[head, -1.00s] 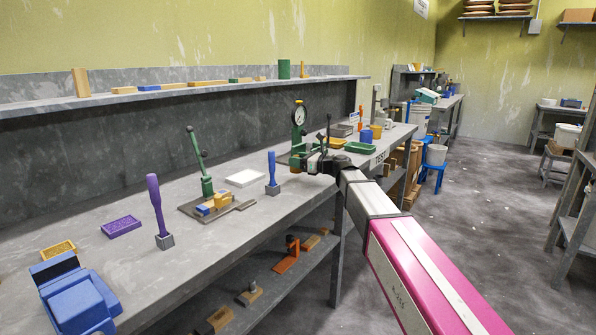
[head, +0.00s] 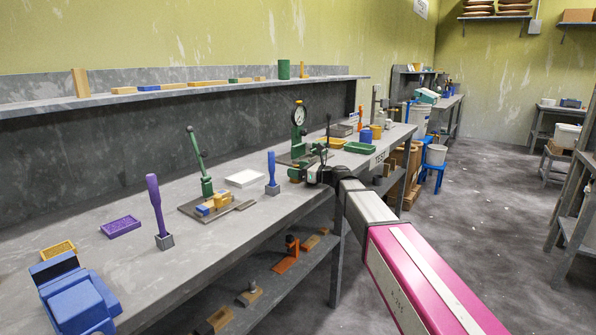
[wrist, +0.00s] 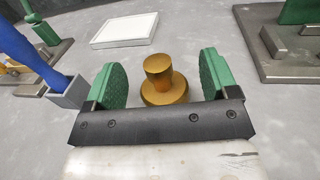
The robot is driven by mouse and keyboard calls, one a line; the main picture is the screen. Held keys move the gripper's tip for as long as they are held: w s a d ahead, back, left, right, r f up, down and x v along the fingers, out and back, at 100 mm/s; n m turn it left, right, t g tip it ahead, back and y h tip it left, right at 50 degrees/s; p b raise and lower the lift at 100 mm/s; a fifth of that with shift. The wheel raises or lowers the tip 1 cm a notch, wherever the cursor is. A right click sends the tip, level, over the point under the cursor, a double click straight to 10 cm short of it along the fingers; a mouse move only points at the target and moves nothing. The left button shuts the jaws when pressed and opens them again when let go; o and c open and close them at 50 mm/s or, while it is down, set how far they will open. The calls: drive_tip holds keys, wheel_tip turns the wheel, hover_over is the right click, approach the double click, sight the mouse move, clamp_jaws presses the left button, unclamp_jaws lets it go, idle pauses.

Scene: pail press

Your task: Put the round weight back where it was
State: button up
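The round weight (wrist: 163,84) is brass, with a wide round base and a narrower knob on top. In the wrist view it stands upright on the grey bench between my fingers. My gripper (wrist: 161,80) is open, with one green pad on each side of the weight and a visible gap on both sides. In the head view my gripper (head: 299,174) is low over the bench near its front edge, and I cannot make out the weight there.
A green press with a dial (head: 298,116) stands just behind my gripper; its dark base plate (wrist: 288,70) is at upper right in the wrist view. A blue-handled tool (head: 271,172) stands to the left. A white tile (wrist: 125,30) lies behind it.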

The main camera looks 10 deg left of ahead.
drive_tip(key=shift+r, duration=0.1)
drive_tip(key=shift+s+d, duration=0.1)
drive_tip(key=shift+d, duration=0.2)
drive_tip(key=v, duration=1.1)
drive_tip(key=shift+d, duration=0.2)
